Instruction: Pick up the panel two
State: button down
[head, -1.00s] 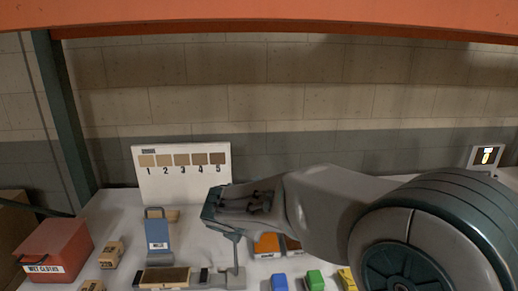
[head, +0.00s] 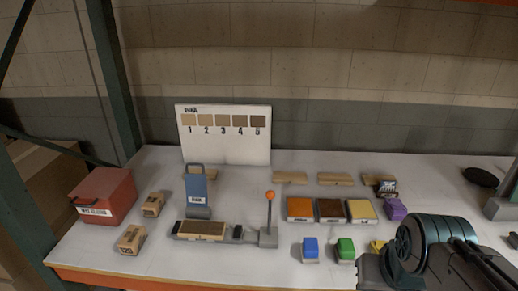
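I cannot tell for certain which piece is panel two. A flat tan-brown panel (head: 203,229) lies in a grey fixture (head: 238,241) at the front, beside a lever with an orange knob (head: 271,195). Thin light-wood pieces lie farther back: one behind the blue stand (head: 201,174), one right of the board (head: 290,181), and one farther right (head: 335,179). A dark piece with white marking (head: 386,188) sits at a fourth wooden piece. No readable number shows on any of them. My gripper is not in view; only my arm's links show at the lower right.
A board with swatches numbered 1 to 5 (head: 223,134) stands at the back. Orange (head: 298,208), brown and yellow pads, and blue (head: 310,249), green (head: 345,249) and purple (head: 395,209) items are right.

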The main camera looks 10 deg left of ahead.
aim_at(213, 230)
jog(key=u, duration=1.25)
jog(key=k, duration=1.1)
jog(key=u, duration=1.25)
jog(key=i, duration=2.45)
jog(key=z, duration=1.25)
jog(key=i, duration=0.55)
jog(key=z, duration=0.45)
